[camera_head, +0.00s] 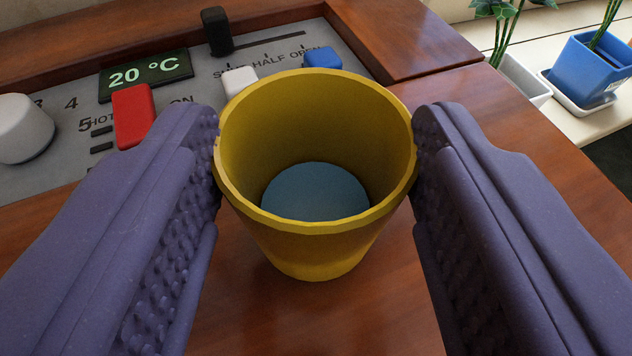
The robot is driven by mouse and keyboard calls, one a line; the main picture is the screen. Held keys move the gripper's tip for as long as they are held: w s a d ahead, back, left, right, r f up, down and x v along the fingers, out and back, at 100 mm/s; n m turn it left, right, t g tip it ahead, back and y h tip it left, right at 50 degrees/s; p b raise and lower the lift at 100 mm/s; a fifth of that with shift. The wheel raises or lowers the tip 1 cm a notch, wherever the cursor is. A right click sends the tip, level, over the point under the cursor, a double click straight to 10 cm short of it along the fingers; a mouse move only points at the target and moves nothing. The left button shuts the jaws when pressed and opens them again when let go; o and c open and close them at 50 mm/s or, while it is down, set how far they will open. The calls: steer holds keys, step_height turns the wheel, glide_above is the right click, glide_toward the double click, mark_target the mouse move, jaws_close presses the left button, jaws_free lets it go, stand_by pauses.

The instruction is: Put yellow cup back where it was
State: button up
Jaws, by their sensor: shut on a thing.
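The yellow cup (318,248) is in the middle of the camera_head view, its opening facing up towards me. Its inside is yellow with a blue-grey round patch at the bottom; I cannot tell whether that is liquid or the cup's floor. My gripper (316,152) is shut on the cup, with one purple studded finger against its left side and the other against its right. The cup is over the brown wooden top (540,250). I cannot tell whether its base touches the wood.
Behind and left is a grey control panel (50,178) with a white knob (22,128), a red switch (133,115), a black slider (216,30), white and blue buttons and a 20 °C display (146,74). Potted plants (592,70) stand on a pale ledge at upper right.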

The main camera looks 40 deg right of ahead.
steer(key=shift+f, duration=0.2)
steer(key=o, duration=1.1)
steer(key=shift+r, duration=0.1)
